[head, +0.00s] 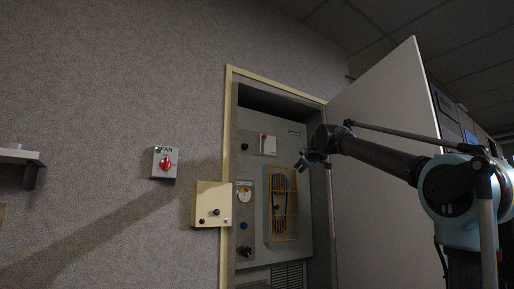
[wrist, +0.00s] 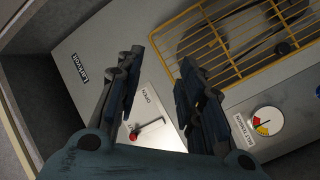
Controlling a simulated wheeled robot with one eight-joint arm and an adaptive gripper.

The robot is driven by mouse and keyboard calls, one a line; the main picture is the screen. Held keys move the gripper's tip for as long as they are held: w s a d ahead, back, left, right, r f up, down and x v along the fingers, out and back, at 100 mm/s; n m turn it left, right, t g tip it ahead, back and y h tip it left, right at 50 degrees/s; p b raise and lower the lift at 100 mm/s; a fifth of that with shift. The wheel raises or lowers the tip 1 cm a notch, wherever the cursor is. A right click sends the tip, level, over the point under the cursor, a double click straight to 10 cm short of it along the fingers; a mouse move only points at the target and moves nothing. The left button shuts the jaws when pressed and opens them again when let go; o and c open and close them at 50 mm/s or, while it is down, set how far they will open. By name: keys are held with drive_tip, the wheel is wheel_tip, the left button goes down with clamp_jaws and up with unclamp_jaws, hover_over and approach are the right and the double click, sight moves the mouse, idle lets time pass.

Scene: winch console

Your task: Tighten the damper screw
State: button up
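No part is readable as the damper screw in either view. Candidates in the head view are a black knob (head: 245,146) at the panel's upper left, a blue knob (head: 243,226) under the gauge and a black knob (head: 245,251) lower down. My gripper (head: 308,160) is in front of the open cabinet, near the top of the yellow guard. In the wrist view my gripper (wrist: 162,62) has its two dark fingers spread apart with nothing between them. Beyond them is a white plate (wrist: 150,105) marked OPEN, with a red-tipped lever (wrist: 134,135).
A yellow wire guard (head: 283,207) covers a belt and pulleys. A belt tension gauge (wrist: 266,121) is beside it. The cabinet door (head: 385,150) stands open at right. A cream box (head: 211,205) juts out at left; a red FAN switch (head: 166,163) is on the wall.

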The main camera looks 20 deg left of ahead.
drive_tip(key=a+r+n+g+y, duration=0.1)
drive_tip(key=a+r+n+y, duration=0.4)
drive_tip(key=a, duration=0.5)
drive_tip(key=n+g+y, duration=0.3)
drive_tip(key=n+g, duration=0.1)
approach(247, 147)
drive_tip(key=a, duration=0.1)
drive_tip(key=shift+x, duration=3.8)
drive_tip(key=shift+w+d, duration=0.1)
drive_tip(key=shift+d, duration=0.05)
clamp_jaws()
